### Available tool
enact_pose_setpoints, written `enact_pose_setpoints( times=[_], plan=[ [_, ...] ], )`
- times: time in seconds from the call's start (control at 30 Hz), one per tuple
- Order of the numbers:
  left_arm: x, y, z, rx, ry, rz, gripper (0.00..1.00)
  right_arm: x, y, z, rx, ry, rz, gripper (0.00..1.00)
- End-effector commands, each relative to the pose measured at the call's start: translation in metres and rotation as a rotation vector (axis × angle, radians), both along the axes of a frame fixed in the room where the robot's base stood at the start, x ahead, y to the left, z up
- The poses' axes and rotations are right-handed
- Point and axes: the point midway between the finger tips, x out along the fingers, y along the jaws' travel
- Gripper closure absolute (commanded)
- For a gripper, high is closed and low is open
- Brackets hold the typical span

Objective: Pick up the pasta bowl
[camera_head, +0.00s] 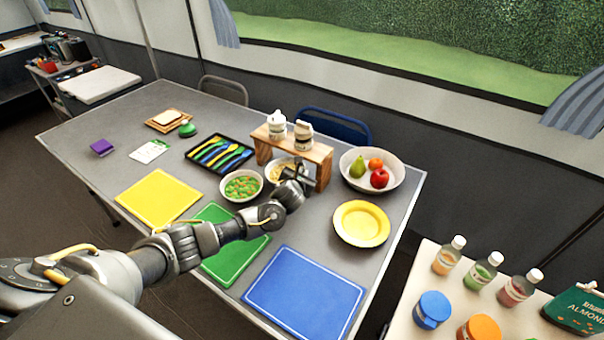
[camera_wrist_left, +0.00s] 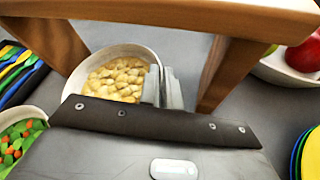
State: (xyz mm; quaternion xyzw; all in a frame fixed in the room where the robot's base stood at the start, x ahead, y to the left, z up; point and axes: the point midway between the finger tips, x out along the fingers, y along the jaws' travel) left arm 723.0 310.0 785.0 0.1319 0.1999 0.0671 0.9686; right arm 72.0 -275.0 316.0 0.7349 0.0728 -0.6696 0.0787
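The pasta bowl (camera_head: 274,180) is white with pale yellow pasta and sits at the front of a small wooden shelf, partly hidden by my left gripper. In the left wrist view the pasta bowl (camera_wrist_left: 86,67) shows between the shelf's legs. My left gripper (camera_head: 296,173) reaches in over the table to the bowl's right side. In the left wrist view its grey fingers (camera_wrist_left: 163,88) are close together, with the bowl's right rim between them. Whether the bowl touches the table is hard to tell. My right gripper is not in view.
The wooden shelf (camera_head: 318,153) carries two white jars and overhangs the bowl. A vegetable bowl (camera_head: 242,198) stands close on the left, a fruit bowl (camera_head: 395,165) and yellow plate (camera_head: 361,223) on the right. Green and blue boards (camera_head: 305,293) lie in front.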

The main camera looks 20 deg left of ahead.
Motion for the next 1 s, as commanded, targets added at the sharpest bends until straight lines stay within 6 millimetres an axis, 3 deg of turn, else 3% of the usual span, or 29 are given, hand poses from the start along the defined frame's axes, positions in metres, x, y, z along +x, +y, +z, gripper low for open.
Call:
enact_pose_setpoints(
  times=[0.6, 1.0],
  plan=[
    [-0.102, -0.021, 0.058, -0.003, -0.002, -0.002, 1.0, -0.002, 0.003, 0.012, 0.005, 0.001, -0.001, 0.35],
    [-0.124, -0.024, 0.069, 0.0, -0.003, 0.0, 1.0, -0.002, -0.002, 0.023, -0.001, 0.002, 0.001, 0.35]
  ],
)
